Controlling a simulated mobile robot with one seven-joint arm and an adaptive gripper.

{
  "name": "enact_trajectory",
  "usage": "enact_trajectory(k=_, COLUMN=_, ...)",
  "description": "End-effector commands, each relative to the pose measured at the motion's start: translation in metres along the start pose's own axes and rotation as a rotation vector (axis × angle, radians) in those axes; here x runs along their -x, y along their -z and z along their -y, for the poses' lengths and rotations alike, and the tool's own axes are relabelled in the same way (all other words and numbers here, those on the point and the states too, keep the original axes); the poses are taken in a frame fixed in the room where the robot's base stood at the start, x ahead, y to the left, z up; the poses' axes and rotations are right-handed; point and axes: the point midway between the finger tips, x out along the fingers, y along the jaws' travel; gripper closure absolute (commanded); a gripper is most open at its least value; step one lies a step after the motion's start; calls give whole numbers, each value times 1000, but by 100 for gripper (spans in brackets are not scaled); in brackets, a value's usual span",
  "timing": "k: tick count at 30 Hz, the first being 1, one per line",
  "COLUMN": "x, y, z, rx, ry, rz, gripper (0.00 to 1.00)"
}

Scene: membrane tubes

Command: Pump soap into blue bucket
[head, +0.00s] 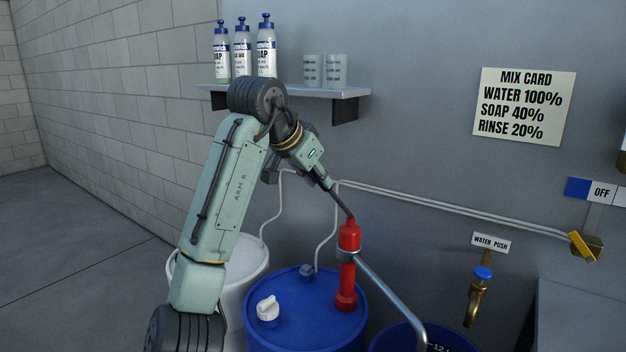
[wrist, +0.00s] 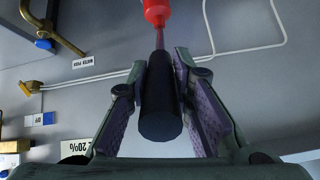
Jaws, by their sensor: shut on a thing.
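A red hand pump (head: 348,262) stands upright on a blue drum (head: 305,328). Its silver spout (head: 385,287) slopes down to the right, its end over the blue bucket (head: 385,340). The bucket is cut off by the bottom edge of the head view, and its inside is mostly hidden. A dark lever (head: 342,205) rises up and left from the pump's top to my gripper (head: 313,170). In the wrist view my gripper (wrist: 159,66) is shut on the dark pump handle (wrist: 160,112), with the red pump top (wrist: 157,11) beyond it.
A white drum (head: 245,258) stands behind my arm. A shelf (head: 345,92) holds soap bottles (head: 242,45) and two clear cups (head: 312,70). A brass water tap (head: 476,300) juts out at right, near the bucket. A yellow-handled valve (head: 582,247) is further right.

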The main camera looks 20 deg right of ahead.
Motion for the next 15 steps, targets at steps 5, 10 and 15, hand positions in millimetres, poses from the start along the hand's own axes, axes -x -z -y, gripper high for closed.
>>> enact_trajectory(k=5, x=1, y=3, z=1, rx=1, ry=3, rz=1, gripper=100)
enact_trajectory(k=10, x=1, y=3, z=1, rx=1, ry=3, rz=1, gripper=100)
enact_trajectory(k=15, x=0, y=3, z=1, rx=1, ry=3, rz=0, gripper=76)
